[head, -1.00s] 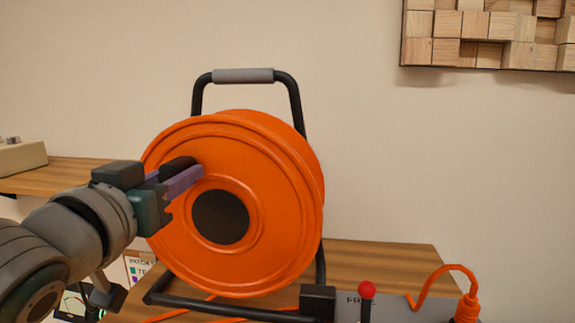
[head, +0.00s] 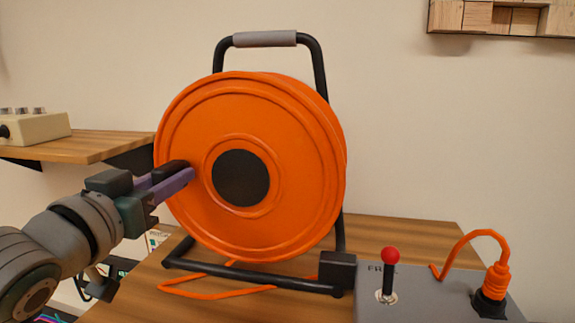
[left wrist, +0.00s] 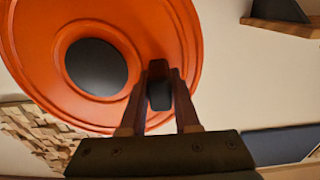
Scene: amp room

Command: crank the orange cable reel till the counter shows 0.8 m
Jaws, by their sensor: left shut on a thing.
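The orange cable reel (head: 290,190) stands upright in a black tubular frame (head: 320,75) on a wooden table, its dark round hub (head: 240,178) facing me. My left gripper (head: 180,178) reaches in from the left and is shut on the reel's black crank knob (head: 172,167), level with the hub on its left side. The left wrist view shows the knob (left wrist: 160,92) between the two fingers, beside the hub (left wrist: 96,66). The fingers partly cover the knob. I see no counter reading. My right gripper is out of view.
A grey box (head: 430,300) with a red-tipped lever (head: 390,257) and a plugged-in orange cable (head: 497,275) stands at front right, its label partly hidden. Loose orange cable (head: 215,294) lies under the reel. A wooden shelf (head: 90,146) holds a beige box (head: 36,127) at left.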

